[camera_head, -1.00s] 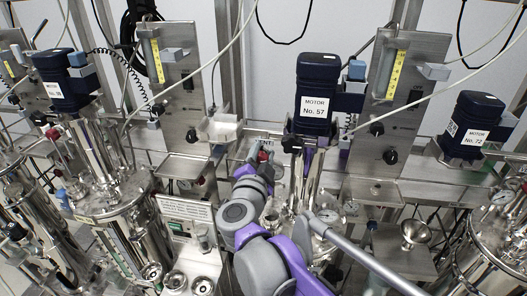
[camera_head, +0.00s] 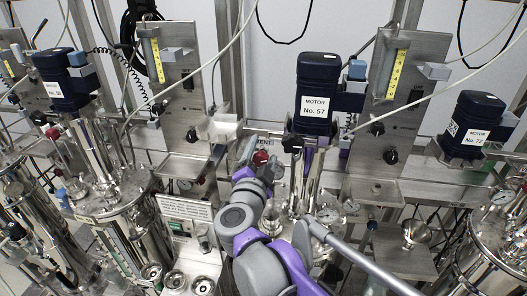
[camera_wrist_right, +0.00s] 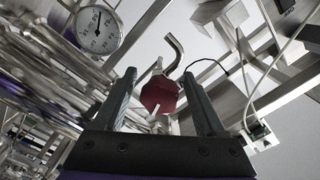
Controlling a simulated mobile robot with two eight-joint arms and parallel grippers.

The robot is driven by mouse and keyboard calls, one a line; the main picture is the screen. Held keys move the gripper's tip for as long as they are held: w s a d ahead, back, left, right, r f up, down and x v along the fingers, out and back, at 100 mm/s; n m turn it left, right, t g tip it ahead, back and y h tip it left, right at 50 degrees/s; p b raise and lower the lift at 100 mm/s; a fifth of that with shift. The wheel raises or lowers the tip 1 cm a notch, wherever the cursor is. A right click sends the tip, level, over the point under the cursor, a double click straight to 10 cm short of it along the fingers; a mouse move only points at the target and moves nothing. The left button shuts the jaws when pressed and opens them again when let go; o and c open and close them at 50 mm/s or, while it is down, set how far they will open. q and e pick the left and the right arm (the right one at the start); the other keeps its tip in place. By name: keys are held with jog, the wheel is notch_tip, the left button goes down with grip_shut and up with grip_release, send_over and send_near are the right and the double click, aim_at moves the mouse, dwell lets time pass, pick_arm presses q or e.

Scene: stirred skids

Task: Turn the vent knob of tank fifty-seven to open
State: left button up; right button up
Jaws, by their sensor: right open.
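Motor No. 57 (camera_head: 314,95), dark blue with a white label, tops the steel tank in the middle of the head view. The red vent knob (camera_head: 261,157) is left of it, near a partly covered label. My right arm reaches up from below, and its gripper (camera_head: 250,155) is at the knob, partly hidden. In the right wrist view the gripper (camera_wrist_right: 158,76) is open. The dark red knob (camera_wrist_right: 159,94) appears between its two fingers, with gaps visible on both sides. A bent steel pipe rises behind the knob. My left gripper is not in view.
A round pressure gauge (camera_wrist_right: 99,29) is at the upper left of the wrist view. Motor No. 72 (camera_head: 474,125) stands at the right, and another motor (camera_head: 66,80) at the left. Steel panels, thin hoses and a funnel (camera_head: 416,233) crowd the surroundings.

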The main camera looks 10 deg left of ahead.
jog(key=s, duration=1)
